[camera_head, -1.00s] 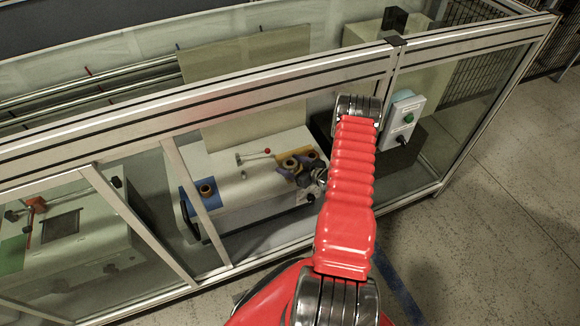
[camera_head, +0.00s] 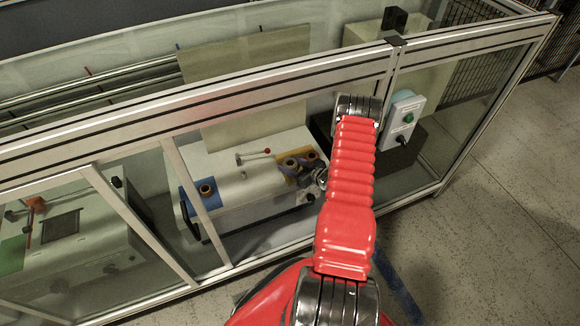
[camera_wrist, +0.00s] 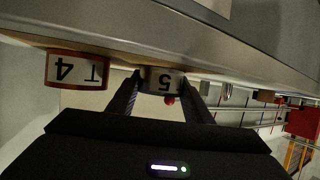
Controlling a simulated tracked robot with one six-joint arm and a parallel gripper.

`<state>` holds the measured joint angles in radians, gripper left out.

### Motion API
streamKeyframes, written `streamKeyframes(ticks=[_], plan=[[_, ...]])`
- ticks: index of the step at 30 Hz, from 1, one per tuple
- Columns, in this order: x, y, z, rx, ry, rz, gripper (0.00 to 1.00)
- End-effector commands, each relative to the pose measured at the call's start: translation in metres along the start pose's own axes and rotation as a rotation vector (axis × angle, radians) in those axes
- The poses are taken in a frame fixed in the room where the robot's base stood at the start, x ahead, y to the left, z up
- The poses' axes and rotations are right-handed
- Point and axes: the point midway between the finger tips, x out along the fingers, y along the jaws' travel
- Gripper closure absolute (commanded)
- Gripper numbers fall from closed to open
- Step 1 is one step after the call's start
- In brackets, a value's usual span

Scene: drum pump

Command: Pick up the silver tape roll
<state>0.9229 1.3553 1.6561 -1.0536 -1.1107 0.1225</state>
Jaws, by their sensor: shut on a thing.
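A roll labelled T5 (camera_wrist: 164,82) sits between the two fingers of my gripper (camera_wrist: 163,88) in the wrist view, where the label appears upside down. Its band looks grey and tan; its silver colour is hard to confirm in this light. My gripper is shut on it, one finger on each side. In the head view, the roll (camera_head: 291,163) shows as a brown-grey ring with dark fingers around it, at the right of the white bench. Whether it still touches the surface below cannot be told.
Roll T4 (camera_wrist: 76,70), with a reddish-brown rim, stands close beside it in the wrist view. Another roll (camera_head: 207,188) stands on a blue patch. A lever with a red knob (camera_head: 267,151) lies nearby. The aluminium enclosure frame (camera_head: 200,97) passes in front of the bench.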

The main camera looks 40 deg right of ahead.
Motion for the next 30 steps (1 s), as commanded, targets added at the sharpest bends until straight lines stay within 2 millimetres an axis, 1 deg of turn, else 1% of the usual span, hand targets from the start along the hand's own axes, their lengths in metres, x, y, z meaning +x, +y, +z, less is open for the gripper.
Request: streamKeyframes(ticks=[8,14,19,30], plan=[[0.000,0.000,-0.001,0.000,0.001,0.000,0.80],[-0.004,0.001,-0.012,-0.002,0.002,0.001,0.80],[-0.012,0.001,-0.030,-0.001,0.002,0.001,0.80],[-0.032,0.001,-0.078,-0.001,0.001,0.001,0.80]])
